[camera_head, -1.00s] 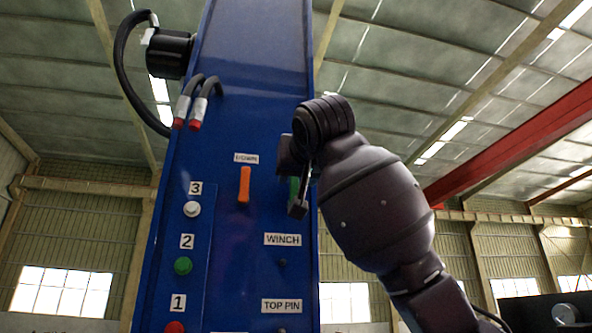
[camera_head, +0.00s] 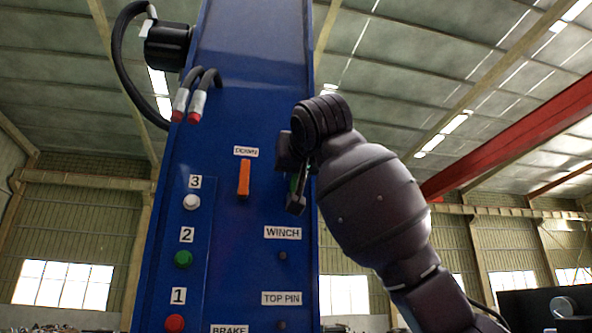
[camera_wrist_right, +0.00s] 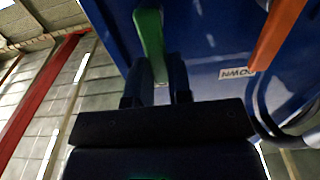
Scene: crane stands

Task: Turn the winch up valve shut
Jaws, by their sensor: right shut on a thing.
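The winch up valve has a green lever (camera_wrist_right: 150,42) that shows best in the right wrist view. In the head view only a sliver of the green lever (camera_head: 294,183) shows behind my right gripper (camera_head: 298,194). In the right wrist view the two dark fingers of my right gripper (camera_wrist_right: 161,78) stand on either side of the lever, and it is shut on the lever. The lever hangs roughly upright in the head view. Its label is hidden by the gripper. My left gripper is in neither view.
An orange lever (camera_head: 244,179) under a DOWN label (camera_head: 245,151) is left of the gripper on the blue column (camera_head: 255,55). Numbered buttons and WINCH (camera_head: 282,232) and TOP PIN (camera_head: 281,298) labels lie lower. Black hoses (camera_head: 206,85) hang at the upper left.

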